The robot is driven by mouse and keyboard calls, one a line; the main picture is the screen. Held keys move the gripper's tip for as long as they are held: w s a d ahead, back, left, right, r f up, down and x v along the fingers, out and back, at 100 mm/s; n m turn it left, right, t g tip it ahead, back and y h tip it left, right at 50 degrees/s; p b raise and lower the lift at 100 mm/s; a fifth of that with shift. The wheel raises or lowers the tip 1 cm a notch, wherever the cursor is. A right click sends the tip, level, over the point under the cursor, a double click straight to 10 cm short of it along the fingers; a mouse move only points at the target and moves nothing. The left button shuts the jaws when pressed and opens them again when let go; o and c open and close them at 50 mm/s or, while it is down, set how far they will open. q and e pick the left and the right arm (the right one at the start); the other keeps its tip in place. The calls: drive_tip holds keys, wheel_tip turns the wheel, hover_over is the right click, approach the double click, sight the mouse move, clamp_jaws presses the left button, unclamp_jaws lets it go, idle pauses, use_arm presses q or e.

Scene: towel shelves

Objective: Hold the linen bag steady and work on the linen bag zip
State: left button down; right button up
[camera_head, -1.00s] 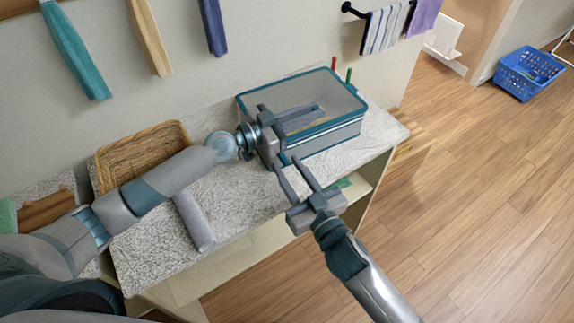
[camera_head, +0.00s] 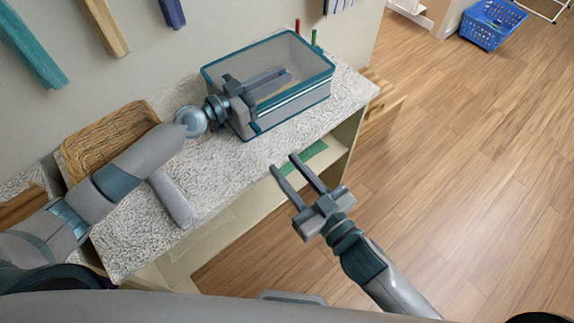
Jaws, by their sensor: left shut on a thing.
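The linen bag (camera_head: 318,92) is an open-topped grey box with teal edges, standing upright at the far right end of the shelf top. A pale zip line (camera_head: 300,100) runs along its front side. My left gripper (camera_head: 268,98) is at the bag's left end, shut on the bag, with one finger over its inside; the exact hold is partly hidden by the gripper. My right gripper (camera_head: 283,162) is open and empty. Its fingers point toward the shelf's front edge, in front of and apart from the bag.
A wicker basket (camera_head: 105,140) and a grey roll (camera_head: 172,197) are on the speckled shelf top (camera_head: 225,175). Red and green pegs stand behind the bag. Towels hang on the wall above. A blue basket (camera_head: 490,24) is on the open wooden floor at right.

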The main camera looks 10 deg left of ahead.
use_arm(q)
drive_tip(key=c, duration=1.7)
unclamp_jaws()
drive_tip(key=shift+o, duration=0.2)
drive_tip(key=shift+a, duration=0.1)
drive_tip(key=shift+v, duration=5.9)
